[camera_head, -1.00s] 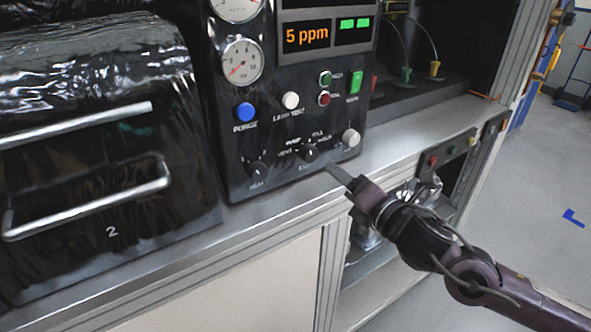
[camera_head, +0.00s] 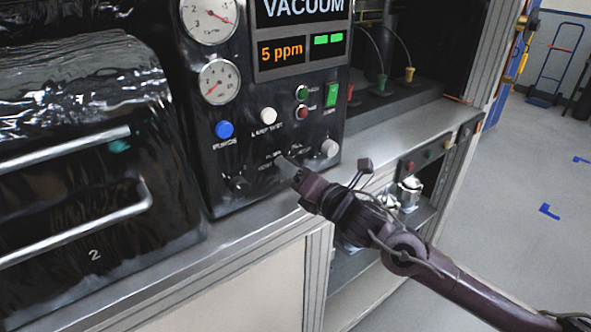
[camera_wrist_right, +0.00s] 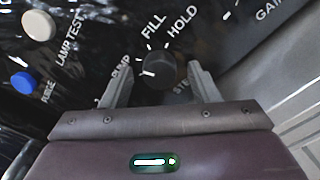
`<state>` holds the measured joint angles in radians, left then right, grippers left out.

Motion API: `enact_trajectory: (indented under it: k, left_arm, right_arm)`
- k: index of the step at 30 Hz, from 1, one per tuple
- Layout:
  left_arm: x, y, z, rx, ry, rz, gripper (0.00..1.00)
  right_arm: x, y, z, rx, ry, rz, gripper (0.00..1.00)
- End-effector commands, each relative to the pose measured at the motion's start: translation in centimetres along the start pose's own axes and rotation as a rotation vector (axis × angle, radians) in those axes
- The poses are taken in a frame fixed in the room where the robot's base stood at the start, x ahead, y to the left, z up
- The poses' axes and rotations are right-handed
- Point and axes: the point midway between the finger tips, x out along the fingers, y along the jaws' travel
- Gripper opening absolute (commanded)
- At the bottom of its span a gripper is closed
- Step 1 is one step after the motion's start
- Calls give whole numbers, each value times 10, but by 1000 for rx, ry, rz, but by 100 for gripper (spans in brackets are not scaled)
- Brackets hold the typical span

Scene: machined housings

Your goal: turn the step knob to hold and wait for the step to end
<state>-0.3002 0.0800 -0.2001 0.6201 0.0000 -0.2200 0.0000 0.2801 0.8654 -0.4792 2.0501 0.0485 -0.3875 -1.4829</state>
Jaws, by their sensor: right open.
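The step knob (camera_wrist_right: 158,66) is a dark round knob on the black panel in the right wrist view. FILL and HOLD are printed above it, PUMP at its left. A pale mark on its left side appears to face PUMP. My right gripper (camera_wrist_right: 160,82) is open, with one finger on each side of the knob; I cannot tell whether they touch it. The display (camera_head: 300,48) reads VACUUM and 5 ppm. My left gripper is out of view.
A metal ledge (camera_head: 262,229) runs below the panel. A handled black door (camera_head: 80,205) stands left.

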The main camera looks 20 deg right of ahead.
Motion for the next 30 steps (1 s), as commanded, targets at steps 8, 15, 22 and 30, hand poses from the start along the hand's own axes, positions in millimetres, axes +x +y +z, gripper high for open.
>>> enact_trajectory:
  k: [8,15,22,30]
  left_arm:
    - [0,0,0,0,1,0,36]
    - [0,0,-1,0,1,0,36]
    - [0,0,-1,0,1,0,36]
    - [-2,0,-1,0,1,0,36]
  right_arm:
    - [0,0,0,0,0,0,38]
    - [0,0,0,1,0,0,11]
    - [0,0,0,28,1,-1,11]
    - [0,0,0,170,1,-2,11]
